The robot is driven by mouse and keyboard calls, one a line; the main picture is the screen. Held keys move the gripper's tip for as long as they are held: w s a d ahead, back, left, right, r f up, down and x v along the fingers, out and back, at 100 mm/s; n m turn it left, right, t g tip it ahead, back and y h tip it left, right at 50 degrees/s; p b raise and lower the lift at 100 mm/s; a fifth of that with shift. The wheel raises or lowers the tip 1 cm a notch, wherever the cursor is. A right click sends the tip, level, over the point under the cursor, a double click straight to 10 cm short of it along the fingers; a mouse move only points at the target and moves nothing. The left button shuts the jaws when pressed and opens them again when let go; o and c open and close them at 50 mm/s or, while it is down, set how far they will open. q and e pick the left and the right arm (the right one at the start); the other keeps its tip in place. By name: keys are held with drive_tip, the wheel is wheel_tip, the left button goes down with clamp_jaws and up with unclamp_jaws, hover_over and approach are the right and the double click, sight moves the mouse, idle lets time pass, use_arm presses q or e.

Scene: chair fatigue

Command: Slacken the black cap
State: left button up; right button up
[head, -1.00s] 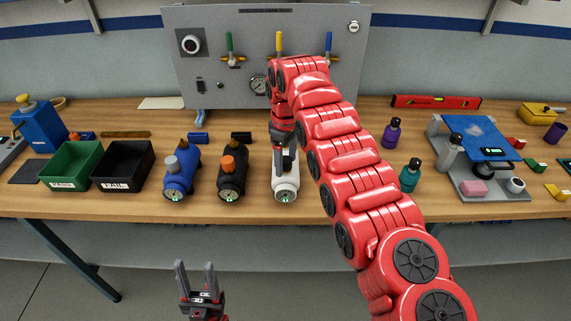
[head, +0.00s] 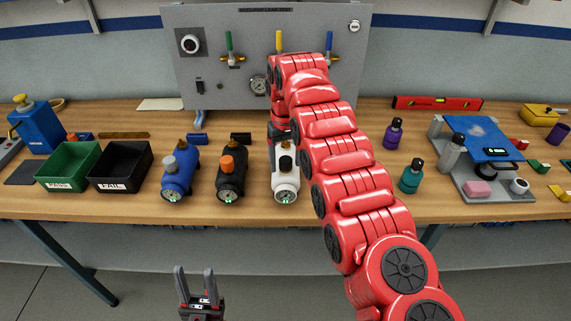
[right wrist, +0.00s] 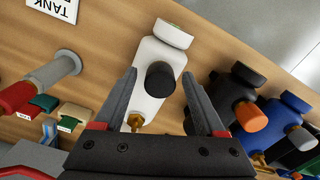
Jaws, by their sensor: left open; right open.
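The black cap (head: 286,163) sits on top of the white device (head: 285,185), which stands on the bench near its front edge. In the right wrist view the round black cap (right wrist: 160,79) is on the white body (right wrist: 157,52). My right gripper (right wrist: 159,72) is open and empty, its fingers to either side of the cap in the picture, apart from it. In the head view its arm largely hides it, behind the white device. My left gripper (head: 194,270) is open and empty in front of the bench, low in the head view.
A black device with an orange cap (head: 230,178) and a blue device with a grey cap (head: 179,175) stand left of the white one. Further left are black (head: 121,178) and green (head: 69,179) bins. A grey panel (head: 215,85) stands behind. Teal and purple bottles are to the right.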

drive_tip(key=shift+c, duration=0.3)
drive_tip(key=c, duration=0.6)
drive_tip(key=shift+o, duration=0.2)
drive_tip(key=shift+n, duration=0.7)
drive_tip(key=shift+r+n+p, duration=0.1)
drive_tip(key=shift+n+p, duration=0.35)
drive_tip(key=shift+n, duration=0.15)
drive_tip(key=o, duration=0.6)
